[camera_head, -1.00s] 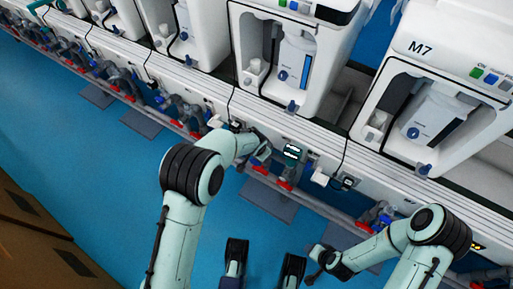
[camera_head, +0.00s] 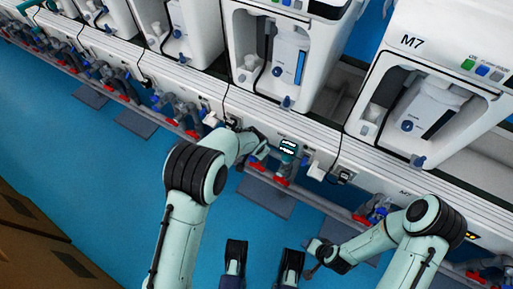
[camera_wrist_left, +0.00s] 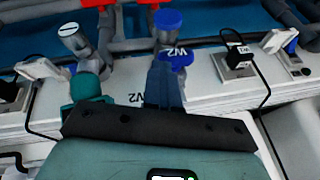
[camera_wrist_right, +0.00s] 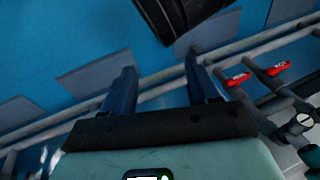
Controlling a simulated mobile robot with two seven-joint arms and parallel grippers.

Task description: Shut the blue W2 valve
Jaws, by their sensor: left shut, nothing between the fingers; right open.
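The blue W2 valve handle (camera_wrist_left: 179,59) shows in the left wrist view, partly hidden by my left fingers; its marking reads upside down. A round blue cap (camera_wrist_left: 168,19) sits just beyond it. My left gripper (camera_wrist_left: 163,62) is shut and empty, with its fingers right beside the handle; I cannot tell whether they touch it. In the head view my left gripper (camera_head: 287,152) is low at the bench front by the pipes. My right gripper (camera_wrist_right: 158,72) is open and empty over the floor and a grey pipe; its hand shows in the head view (camera_head: 318,254).
Red handles (camera_wrist_right: 279,68) sit on the pipes near my right gripper. A grey capped fitting (camera_wrist_left: 69,30) is left of the W2 handle. A black-cabled socket (camera_wrist_left: 236,60) is to its right. The white machine M7 (camera_head: 400,70) stands on the bench. Blue floor is open in front.

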